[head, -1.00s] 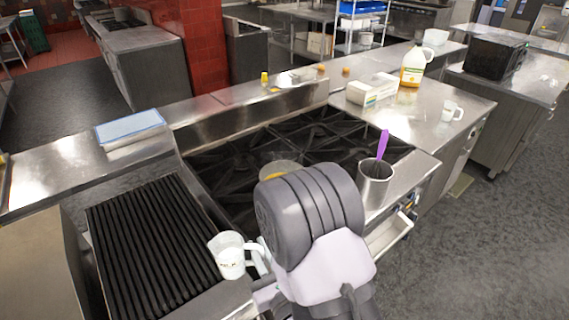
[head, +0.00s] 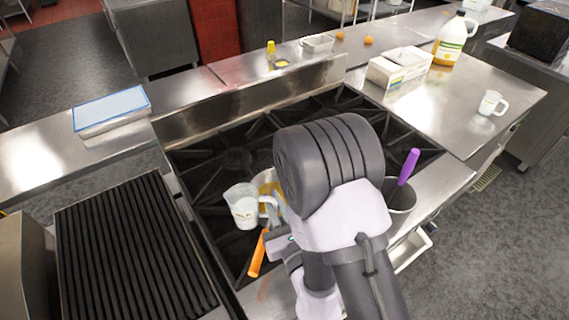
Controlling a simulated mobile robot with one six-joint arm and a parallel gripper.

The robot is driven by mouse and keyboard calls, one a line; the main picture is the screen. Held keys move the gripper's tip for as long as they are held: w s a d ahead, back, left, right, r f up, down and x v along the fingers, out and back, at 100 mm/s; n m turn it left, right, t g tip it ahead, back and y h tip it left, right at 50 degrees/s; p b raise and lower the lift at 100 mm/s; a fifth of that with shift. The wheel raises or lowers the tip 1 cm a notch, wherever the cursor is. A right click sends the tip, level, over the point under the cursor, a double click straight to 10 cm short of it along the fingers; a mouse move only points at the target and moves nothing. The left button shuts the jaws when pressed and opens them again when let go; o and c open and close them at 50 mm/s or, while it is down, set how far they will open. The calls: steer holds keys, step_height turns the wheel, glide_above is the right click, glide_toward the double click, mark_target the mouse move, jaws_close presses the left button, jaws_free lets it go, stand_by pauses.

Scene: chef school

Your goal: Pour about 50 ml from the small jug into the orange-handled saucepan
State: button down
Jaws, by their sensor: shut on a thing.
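The small jug (head: 241,207), clear-white with markings and a handle on its right, is held up over the front left of the stove. It looks roughly upright. My gripper (head: 276,212) is shut on the jug at its handle side; my arm hides much of the gripper. The orange-handled saucepan (head: 265,178) sits on the burner grates, just behind and right of the jug in the picture. Its orange handle (head: 257,256) points toward the front. The jug and my arm hide most of the pan; something yellowish shows in it. No stream of liquid shows.
A ribbed grill (head: 130,250) is at left. A white cup-like jug (head: 491,103), a white box (head: 398,66) and a large bottle (head: 455,40) stand on the right counter.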

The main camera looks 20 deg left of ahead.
steer(key=shift+w, duration=0.25)
steer(key=shift+s, duration=0.35)
steer(key=shift+w+d+f+m+g+b, duration=0.15)
steer(key=shift+w+f+m+g+b, duration=0.2)
steer(key=shift+w+f+m+g, duration=0.4)
steer(key=shift+r+m+h, duration=0.15)
steer(key=shift+m+h, duration=0.1)
steer(key=shift+h, duration=0.05)
steer(key=shift+w+d+f+m+g+h+b, duration=0.3)
steer(key=shift+w+f+m+g, duration=0.3)
steer(key=shift+m, duration=0.3)
steer(key=shift+w+g+p, duration=0.1)
steer(key=shift+g+p, duration=0.15)
steer(key=shift+p, duration=0.35)
step_height(320, 180, down, 2)
steer(key=m+g+p, duration=0.3)
steer(key=p, duration=0.4)
steer(key=shift+s+a+r+m+g+p, duration=0.15)
steer(key=shift+m+g+p, duration=0.55)
steer(key=shift+p, duration=1.15)
